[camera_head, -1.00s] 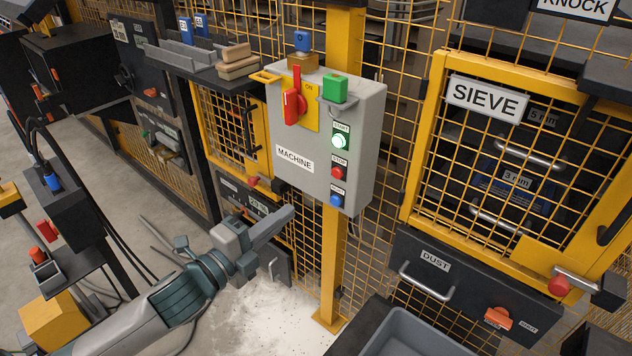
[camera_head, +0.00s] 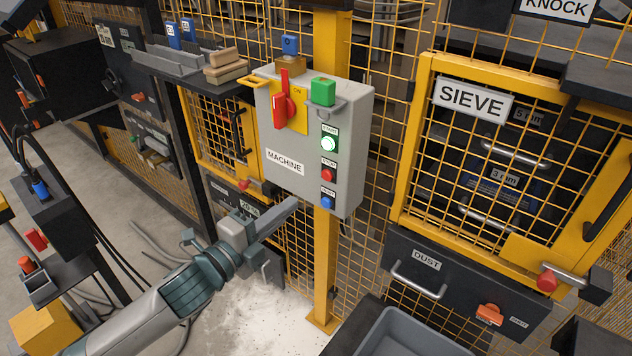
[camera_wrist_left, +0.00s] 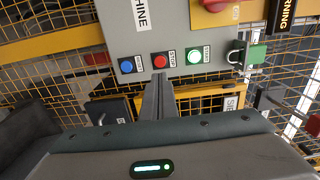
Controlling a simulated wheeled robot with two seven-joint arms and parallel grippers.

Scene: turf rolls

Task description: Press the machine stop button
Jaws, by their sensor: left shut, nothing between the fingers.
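The grey machine box (camera_head: 355,125) labelled MACHINE stands on a yellow post. Its red stop button (camera_head: 328,174) is between the lit green start button (camera_head: 328,144) above and the blue button (camera_head: 327,202) below. The left wrist view also shows the red button (camera_wrist_left: 160,61), just beyond my fingertips. My left gripper (camera_head: 294,202) is shut and empty, in front of the box and low in the head view. In the left wrist view its fingers (camera_wrist_left: 158,78) point at the red button; whether they touch it I cannot tell. My right gripper is not in view.
A red switch handle (camera_head: 281,105) and a green padlock (camera_head: 323,92) are on the box above the buttons. A yellow mesh fence surrounds it. The SIEVE door (camera_head: 475,98) and DUST drawer (camera_head: 425,260) are to the right.

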